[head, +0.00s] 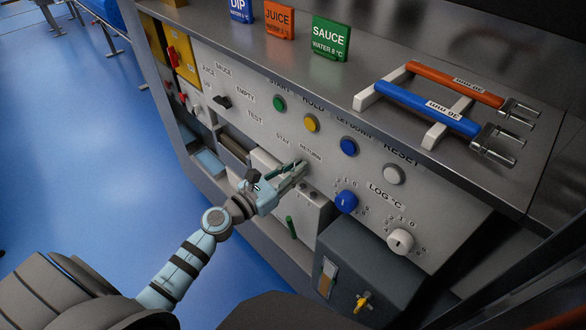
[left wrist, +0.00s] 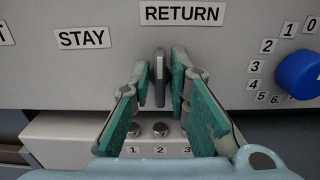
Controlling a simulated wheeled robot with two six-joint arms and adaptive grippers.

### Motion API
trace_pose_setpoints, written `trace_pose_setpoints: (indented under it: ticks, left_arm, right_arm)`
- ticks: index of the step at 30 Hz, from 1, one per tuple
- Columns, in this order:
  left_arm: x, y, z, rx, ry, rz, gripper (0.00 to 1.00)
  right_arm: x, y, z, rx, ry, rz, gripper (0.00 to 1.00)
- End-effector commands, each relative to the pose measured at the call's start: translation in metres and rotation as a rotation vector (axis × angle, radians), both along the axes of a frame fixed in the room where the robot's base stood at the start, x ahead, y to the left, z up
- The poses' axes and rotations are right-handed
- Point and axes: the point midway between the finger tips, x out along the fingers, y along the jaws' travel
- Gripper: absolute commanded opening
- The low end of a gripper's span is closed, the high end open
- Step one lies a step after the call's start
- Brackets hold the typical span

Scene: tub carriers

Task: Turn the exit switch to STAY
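The exit switch is a small grey lever (left wrist: 159,76) on the panel, seen in the left wrist view. It stands nearly upright, just under the RETURN label (left wrist: 182,13) and right of the STAY label (left wrist: 84,38). My left gripper (left wrist: 161,84) has its green-padded fingers on either side of the lever, with narrow gaps that suggest it is not clamped. In the head view my left gripper (head: 292,171) reaches the panel just below the RETURN label (head: 311,153), and mostly hides the lever. My right gripper is not in view.
A blue dial (head: 346,201) and a white dial (head: 400,241) are right of the gripper. A pale box with numbered buttons (left wrist: 160,130) juts out below the lever. Green, yellow, blue and white buttons line the panel above. Two handled carriers (head: 440,95) lie on the counter.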

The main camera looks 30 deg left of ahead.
Motion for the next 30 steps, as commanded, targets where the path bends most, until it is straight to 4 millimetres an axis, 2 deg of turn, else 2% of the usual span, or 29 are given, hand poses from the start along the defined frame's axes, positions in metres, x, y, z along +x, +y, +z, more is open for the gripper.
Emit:
trace_pose_setpoints:
  ticks: [14, 20, 30]
  left_arm:
    - [0.000, 0.000, 0.000, -0.048, 0.018, 0.000, 0.00]
    - [0.000, 0.001, 0.001, -0.153, 0.054, 0.001, 0.00]
    - [0.000, 0.003, 0.000, -0.437, 0.155, 0.001, 0.00]
  right_arm:
    - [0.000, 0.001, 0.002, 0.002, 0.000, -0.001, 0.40]
    - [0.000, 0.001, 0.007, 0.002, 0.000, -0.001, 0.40]
    - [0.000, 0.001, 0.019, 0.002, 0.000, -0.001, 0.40]
